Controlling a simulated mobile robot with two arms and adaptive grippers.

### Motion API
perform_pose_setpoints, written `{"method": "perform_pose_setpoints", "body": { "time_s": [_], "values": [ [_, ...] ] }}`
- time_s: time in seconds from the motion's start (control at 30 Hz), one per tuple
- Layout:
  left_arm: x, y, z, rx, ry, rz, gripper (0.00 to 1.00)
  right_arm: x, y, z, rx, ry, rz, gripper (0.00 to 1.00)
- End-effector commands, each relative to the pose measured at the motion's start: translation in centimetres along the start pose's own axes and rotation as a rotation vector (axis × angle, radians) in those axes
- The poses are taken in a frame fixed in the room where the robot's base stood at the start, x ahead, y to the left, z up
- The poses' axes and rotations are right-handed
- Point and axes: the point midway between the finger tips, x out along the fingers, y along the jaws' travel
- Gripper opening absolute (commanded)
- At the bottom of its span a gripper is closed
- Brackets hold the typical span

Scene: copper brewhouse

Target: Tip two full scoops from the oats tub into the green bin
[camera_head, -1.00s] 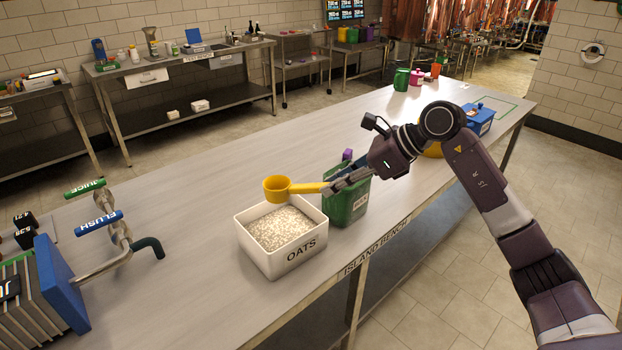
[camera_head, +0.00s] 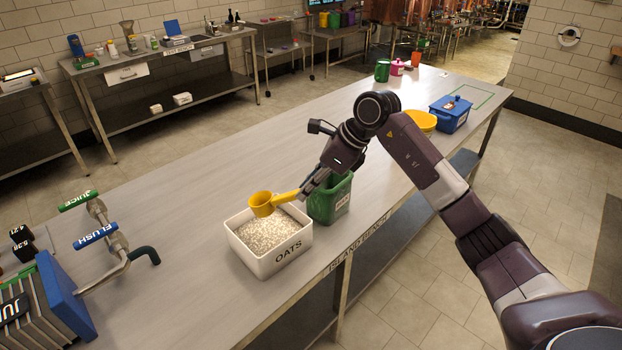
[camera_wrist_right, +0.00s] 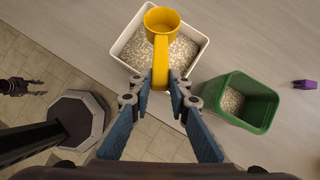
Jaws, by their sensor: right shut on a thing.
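My right gripper (camera_head: 303,192) is shut on the handle of a yellow scoop (camera_head: 262,205). The scoop hangs over the back part of the white oats tub (camera_head: 283,262), its handle slanting up to the right. In the right wrist view the bowl of the scoop (camera_wrist_right: 161,22) shows yellow inside, with no oats visible. Pale oats (camera_head: 265,232) lie in the tub. The green bin (camera_head: 330,203) stands just right of the tub; the right wrist view shows some oats at its bottom (camera_wrist_right: 232,101). My left gripper (camera_wrist_right: 36,87) shows small at the left there, fingers apart and empty.
A blue lidded box (camera_head: 449,115) and a yellow bowl (camera_head: 421,121) stand farther along the bench. Pipework with green and blue handles (camera_head: 97,236) stands at the left. A small purple object (camera_wrist_right: 306,84) lies beyond the bin.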

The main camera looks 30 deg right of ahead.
Motion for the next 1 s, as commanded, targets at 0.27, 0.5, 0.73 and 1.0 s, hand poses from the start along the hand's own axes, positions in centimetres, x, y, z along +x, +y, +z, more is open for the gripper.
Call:
{"method": "perform_pose_setpoints", "body": {
  "time_s": [0.27, 0.5, 0.73, 1.0],
  "values": [
    [-3.4, 0.0, -0.3, 0.000, 0.000, 0.000, 0.40, -0.2, 0.1, 1.6, -0.001, 0.101, 0.001, 0.00],
    [-4.2, 0.3, -0.4, 0.000, 0.001, 0.004, 0.40, 1.1, 0.0, 1.6, 0.000, 0.194, -0.001, 0.00],
    [-2.2, 0.5, -0.1, 0.002, -0.001, 0.006, 0.40, 3.2, 0.0, 0.2, 0.000, 0.190, -0.002, 0.00],
    [-0.3, 0.6, 0.1, 0.002, -0.002, 0.006, 0.40, 5.5, 0.0, -1.2, 0.000, 0.188, -0.001, 0.00]
  ]
}}
